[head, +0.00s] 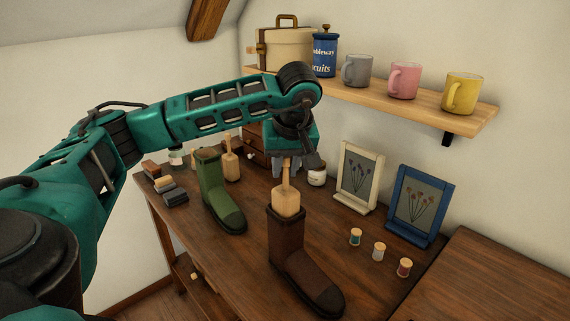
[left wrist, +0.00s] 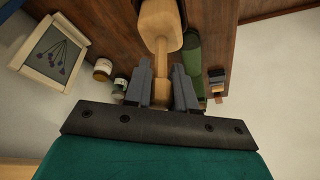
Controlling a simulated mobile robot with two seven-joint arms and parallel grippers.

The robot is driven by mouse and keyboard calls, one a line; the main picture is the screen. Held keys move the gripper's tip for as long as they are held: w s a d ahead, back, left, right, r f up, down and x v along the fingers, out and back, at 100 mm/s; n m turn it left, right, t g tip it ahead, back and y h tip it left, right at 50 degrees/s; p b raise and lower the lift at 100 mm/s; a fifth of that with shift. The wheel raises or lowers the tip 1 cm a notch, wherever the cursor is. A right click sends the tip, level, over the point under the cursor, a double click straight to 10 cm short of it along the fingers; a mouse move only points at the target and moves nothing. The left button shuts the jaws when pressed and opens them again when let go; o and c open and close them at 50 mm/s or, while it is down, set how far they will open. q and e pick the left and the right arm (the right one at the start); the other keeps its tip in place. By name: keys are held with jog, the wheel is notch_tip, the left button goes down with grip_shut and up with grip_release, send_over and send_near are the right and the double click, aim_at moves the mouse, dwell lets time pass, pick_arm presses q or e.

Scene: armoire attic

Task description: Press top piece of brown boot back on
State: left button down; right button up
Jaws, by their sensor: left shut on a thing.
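The brown boot (head: 288,243) stands upright on the table, with its toe toward the lower right. A pale wooden block with a thin handle (head: 286,202) sits in the top opening of the boot; its lower part is hidden. My left gripper (head: 288,168) is above the boot, shut on the wooden handle. In the left wrist view the gripper's fingers (left wrist: 162,92) are on both sides of the handle, and the wider wooden block (left wrist: 160,18) is beyond them. The boot cannot be made out clearly there. My right gripper is not in view.
A green boot (head: 214,190) stands to the left, with another wooden-handled piece (head: 231,165) behind it. Brushes or blocks (head: 172,193) lie at the left edge. Picture frames (head: 417,205) and several thread spools (head: 379,251) are at the right. A shelf (head: 440,115) with mugs is above.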

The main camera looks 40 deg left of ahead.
aim_at(285, 188)
pick_arm(q)
jog(key=shift+f, duration=0.1)
dwell(0.3)
jog(key=shift+f+b, duration=0.55)
jog(key=shift+f, duration=0.55)
jog(key=shift+f+b, duration=0.6)
jog(key=shift+f, duration=0.35)
dwell(0.4)
jog(key=shift+f+b, duration=0.65)
jog(key=shift+f, duration=0.7)
dwell(1.2)
jog(key=c, duration=0.9)
grip_release()
jog(key=shift+o, duration=0.2)
